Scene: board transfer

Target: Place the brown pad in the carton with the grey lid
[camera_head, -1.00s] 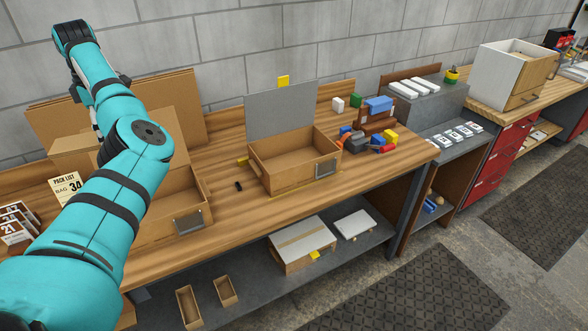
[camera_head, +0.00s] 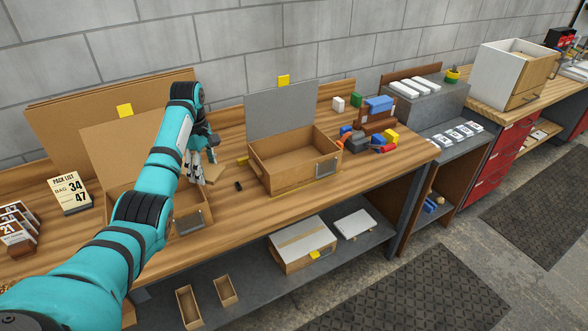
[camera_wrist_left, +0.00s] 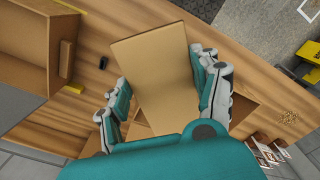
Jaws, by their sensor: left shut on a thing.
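My left gripper (camera_head: 199,172) is shut on a brown pad (camera_wrist_left: 152,65), which shows as a flat rectangle between the fingers in the left wrist view. In the head view the pad (camera_head: 215,173) is mostly hidden by the fingers. The gripper is over the bench, left of the carton with the grey lid (camera_head: 282,178). That carton is open and looks empty, with its grey lid (camera_head: 282,108) standing up at the back. Its open box (camera_wrist_left: 25,45) also shows at the left of the wrist view. My right gripper is not in view.
A carton with a brown lid (camera_head: 188,218) stands at left, partly hidden by my arm. A small black object (camera_head: 238,186) lies between the cartons. Coloured blocks (camera_head: 358,142) lie right of the grey-lid carton. A pack list card (camera_head: 70,194) stands at left.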

